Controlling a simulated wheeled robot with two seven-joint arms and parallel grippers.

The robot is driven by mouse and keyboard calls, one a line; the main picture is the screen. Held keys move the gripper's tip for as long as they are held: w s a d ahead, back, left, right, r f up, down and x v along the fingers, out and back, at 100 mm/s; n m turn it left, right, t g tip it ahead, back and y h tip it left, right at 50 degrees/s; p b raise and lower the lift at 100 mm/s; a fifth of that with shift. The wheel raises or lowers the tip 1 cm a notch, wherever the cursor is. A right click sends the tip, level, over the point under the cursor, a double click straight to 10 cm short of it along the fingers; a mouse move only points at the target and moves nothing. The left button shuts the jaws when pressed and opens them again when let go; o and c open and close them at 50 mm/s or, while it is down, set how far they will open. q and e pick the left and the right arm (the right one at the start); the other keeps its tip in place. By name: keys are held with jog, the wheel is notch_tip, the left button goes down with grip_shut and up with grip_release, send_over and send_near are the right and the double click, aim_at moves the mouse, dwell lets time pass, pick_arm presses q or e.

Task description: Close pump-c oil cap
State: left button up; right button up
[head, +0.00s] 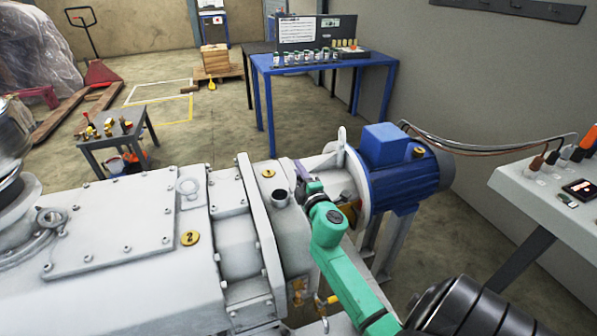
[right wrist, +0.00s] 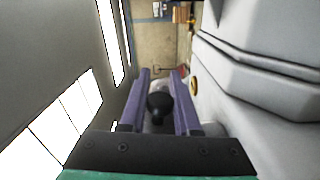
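The grey pump body (head: 120,240) fills the lower left of the head view. A short upright port (head: 282,197) with a dark top stands on it near the blue motor (head: 400,170). My right gripper (head: 301,172), with purple fingers, is just beyond and to the right of this port, pointing away from me. In the right wrist view a black rounded cap (right wrist: 158,104) lies between the two purple fingers, which appear to touch it on both sides. The cap is mostly hidden in the head view. I cannot read a pump-c label. My left gripper is not in view.
A blue table (head: 330,68) with small bottles stands behind, and a small grey table (head: 115,135) stands at left. A white bench (head: 560,190) with tools is at right, beside the wall. A lifting lug (head: 341,138) rises near the motor.

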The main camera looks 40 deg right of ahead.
grip_shut()
jog(key=n, duration=0.1)
jog(key=a+n, duration=0.1)
jog(key=n, duration=0.1)
jog(key=r+n, duration=0.1)
jog(key=shift+w+a+n+p, duration=0.3)
jog(key=shift+p, duration=0.05)
jog(key=n, duration=0.1)
jog(key=a+n, duration=0.1)
jog(key=n, duration=0.1)
jog(key=a+n+p, duration=0.1)
jog(key=shift+w+r, duration=0.15)
jog(key=shift+w, duration=0.15)
jog(key=n, duration=0.1)
jog(key=a+n, duration=0.1)
jog(key=n, duration=0.1)
jog(key=n+p, duration=0.1)
jog(key=n, duration=0.1)
jog(key=shift+w+a+f, duration=0.25)
jog(key=shift+w+a, duration=0.1)
jog(key=shift+w+a+f+n+p, duration=0.1)
jog(key=shift+a+f+n+p, duration=0.2)
jog(key=shift+n, duration=0.75)
jog(key=shift+w+a+f+n+p, duration=0.15)
jog(key=shift+a+f+n, duration=0.25)
jog(key=shift+n, duration=0.65)
jog(key=o, duration=0.9)
grip_release()
